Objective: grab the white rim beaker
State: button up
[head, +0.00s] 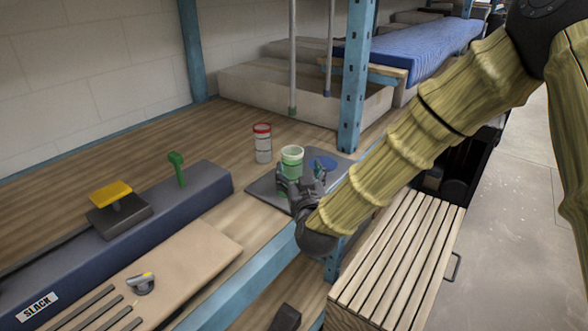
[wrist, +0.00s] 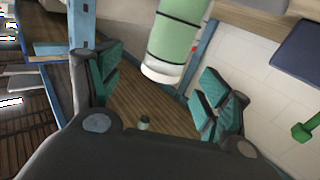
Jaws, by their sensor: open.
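The beaker (head: 291,157) is green with a white rim and stands upright on a dark grey mat (head: 262,188) on the wooden shelf. In the wrist view the green beaker (wrist: 180,35) is large and close at the top, with its white end pointing down the picture. My gripper (head: 300,178) is open and in front of the beaker, hiding its lower part in the head view. In the wrist view the teal-padded fingers of my gripper (wrist: 160,88) are spread apart, with the beaker showing beyond the space between them. No contact is visible.
A red-rimmed jar (head: 263,146) stands just behind and left of the beaker. A blue round thing (head: 325,162) is on the mat's right side. A blue post (head: 353,90) rises at right. A long dark blue block (head: 120,235) lies left. Bare shelf wood (head: 120,145) is clear behind.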

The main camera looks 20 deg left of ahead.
aim_at(295, 164)
jog(key=shift+f+x, duration=0.2)
jog(key=shift+x, duration=1.05)
jog(key=shift+w+a+p, duration=0.2)
jog(key=shift+a+p, duration=0.1)
jog(key=shift+p, duration=0.2)
jog(key=shift+a+f+p+x, duration=0.1)
jog(key=shift+f+p+x, duration=0.2)
jog(key=shift+x, duration=0.8)
jog(key=shift+a+f+p+x, duration=0.1)
jog(key=shift+p+x, duration=0.3)
jog(key=shift+x, duration=0.65)
jog(key=shift+s, duration=0.1)
jog(key=c, duration=1.2)
jog(key=shift+r, duration=0.15)
